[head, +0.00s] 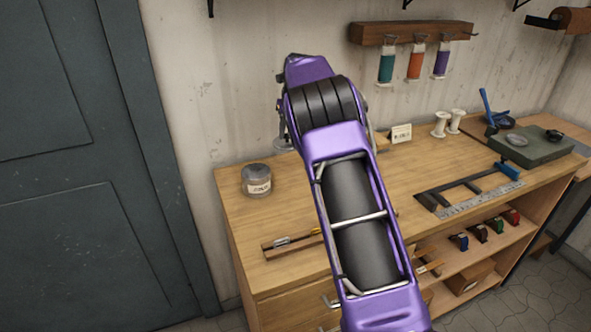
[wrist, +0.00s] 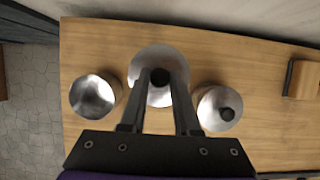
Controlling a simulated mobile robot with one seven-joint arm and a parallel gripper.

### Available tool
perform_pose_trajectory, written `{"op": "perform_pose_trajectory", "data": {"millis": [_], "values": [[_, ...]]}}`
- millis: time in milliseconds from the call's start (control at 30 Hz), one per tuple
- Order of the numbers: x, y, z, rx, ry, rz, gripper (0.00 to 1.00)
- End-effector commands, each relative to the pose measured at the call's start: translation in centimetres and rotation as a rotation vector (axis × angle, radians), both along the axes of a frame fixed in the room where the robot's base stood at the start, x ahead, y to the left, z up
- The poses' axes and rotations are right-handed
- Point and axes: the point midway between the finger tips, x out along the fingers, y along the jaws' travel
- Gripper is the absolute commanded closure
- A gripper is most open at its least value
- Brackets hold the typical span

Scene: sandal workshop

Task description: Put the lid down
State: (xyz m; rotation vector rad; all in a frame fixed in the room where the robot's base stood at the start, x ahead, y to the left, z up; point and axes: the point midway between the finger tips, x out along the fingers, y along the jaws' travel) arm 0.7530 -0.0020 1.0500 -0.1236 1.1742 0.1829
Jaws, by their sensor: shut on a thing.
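My gripper (wrist: 159,82) is shut on the black knob of a round silver lid (wrist: 152,57) in the wrist view. Whether the lid hangs free or rests on something below cannot be told. Left of it stands a round container (wrist: 94,96) with a shiny grey top and no knob. Right of it is another round silver top (wrist: 211,106) with a dark knob. In the head view, a labelled jar (head: 257,180) stands at the bench's left end.
The wooden bench (head: 235,215) has a narrow tray with small tools (head: 290,243) near its front edge. Bare wood shows around the jar.

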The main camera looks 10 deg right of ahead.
Motion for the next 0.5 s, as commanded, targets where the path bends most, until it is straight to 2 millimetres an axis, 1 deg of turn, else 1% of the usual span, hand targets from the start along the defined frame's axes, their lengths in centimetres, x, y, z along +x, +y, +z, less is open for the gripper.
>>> {"op": "perform_pose_trajectory", "data": {"millis": [100, 300, 500], "values": [[0.2, 0.1, -0.8, 0.002, 0.001, -0.01, 1.0], [0.2, 0.0, -4.1, 0.002, 0.002, -0.013, 1.0], [0.2, 0.1, -5.7, 0.002, 0.0, -0.012, 1.0]]}}
